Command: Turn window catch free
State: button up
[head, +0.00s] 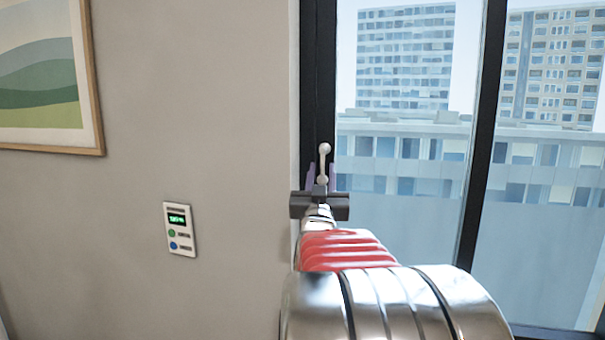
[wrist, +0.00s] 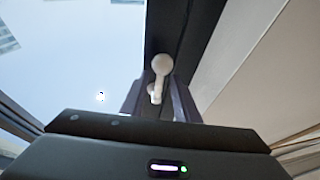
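The window catch (head: 324,162) is a small white lever with a rounded knob, mounted on the dark window frame. It points nearly straight up in the head view. It also shows in the wrist view (wrist: 161,66), with its knob toward the top and its lower part between my fingers. My gripper (head: 321,174) is in front of the catch, its two purple-grey fingers apart, one on each side of the lever. In the wrist view, my gripper (wrist: 158,88) shows a gap around the lever. Whether a finger touches the lower part of the catch is hard to tell.
The dark window frame (head: 318,90) borders the wall (head: 200,90) on the left. Glass panes (head: 405,220) lie to the right, with buildings outside. A small wall panel with a green display (head: 179,230) and a framed picture (head: 45,80) are on the wall.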

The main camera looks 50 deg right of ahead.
jog(key=shift+d, duration=0.1)
grip_shut()
dwell(0.3)
jog(key=shift+w, duration=0.1)
